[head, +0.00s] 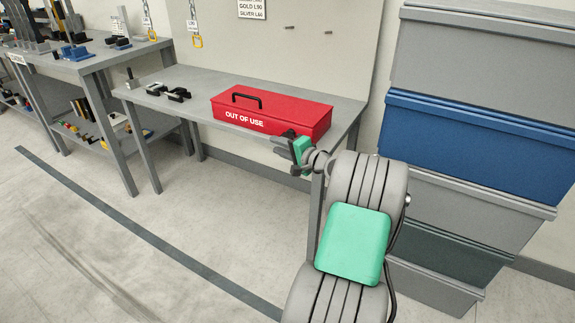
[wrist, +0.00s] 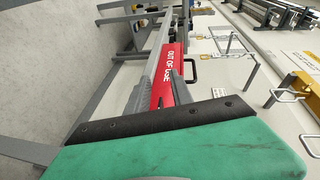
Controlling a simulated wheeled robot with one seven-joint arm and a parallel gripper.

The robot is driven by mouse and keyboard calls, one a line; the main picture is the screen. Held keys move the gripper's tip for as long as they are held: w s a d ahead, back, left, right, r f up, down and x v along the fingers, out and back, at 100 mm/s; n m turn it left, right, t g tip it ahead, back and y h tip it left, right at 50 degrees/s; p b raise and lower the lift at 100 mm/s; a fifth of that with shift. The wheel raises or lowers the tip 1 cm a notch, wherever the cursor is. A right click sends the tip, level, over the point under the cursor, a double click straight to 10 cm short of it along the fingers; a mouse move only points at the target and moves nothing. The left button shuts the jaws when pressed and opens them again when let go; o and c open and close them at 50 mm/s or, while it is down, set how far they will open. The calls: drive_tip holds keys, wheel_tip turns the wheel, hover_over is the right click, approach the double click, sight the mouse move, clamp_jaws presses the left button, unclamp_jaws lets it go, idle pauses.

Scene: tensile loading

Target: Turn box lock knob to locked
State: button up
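The red box (head: 270,115), marked OUT OF USE, lies on the grey workbench with its lid down and a black handle (head: 247,98) on top. My gripper (head: 284,143) is at the lower front of the box, toward its right end, and hides part of it. In the wrist view, the red box (wrist: 168,62) shows beyond and between my gripper's two separated fingers (wrist: 163,92). The gripper is open with nothing visibly held. I cannot make out the lock knob or its setting in either view.
The workbench (head: 190,82) has bare room left of the box, beside small black parts (head: 172,93). Stacked grey and blue bins (head: 475,145) stand close on the right. Yellow-ended hangers (head: 197,41) hang on the wall panel. The floor in front is clear.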

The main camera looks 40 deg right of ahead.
sight(287, 136)
drive_tip(key=s+d+f+m+t+h, duration=0.2)
drive_tip(key=s+d+m, duration=0.15)
drive_tip(key=d, duration=0.25)
drive_tip(key=shift+n, duration=0.35)
drive_tip(key=w, duration=0.2)
drive_tip(key=w+b, duration=0.1)
drive_tip(key=w, duration=0.2)
drive_tip(key=w+r, duration=0.1)
drive_tip(key=w, duration=0.1)
drive_tip(key=shift+w+d, duration=0.25)
drive_tip(key=shift+d, duration=0.1)
clamp_jaws()
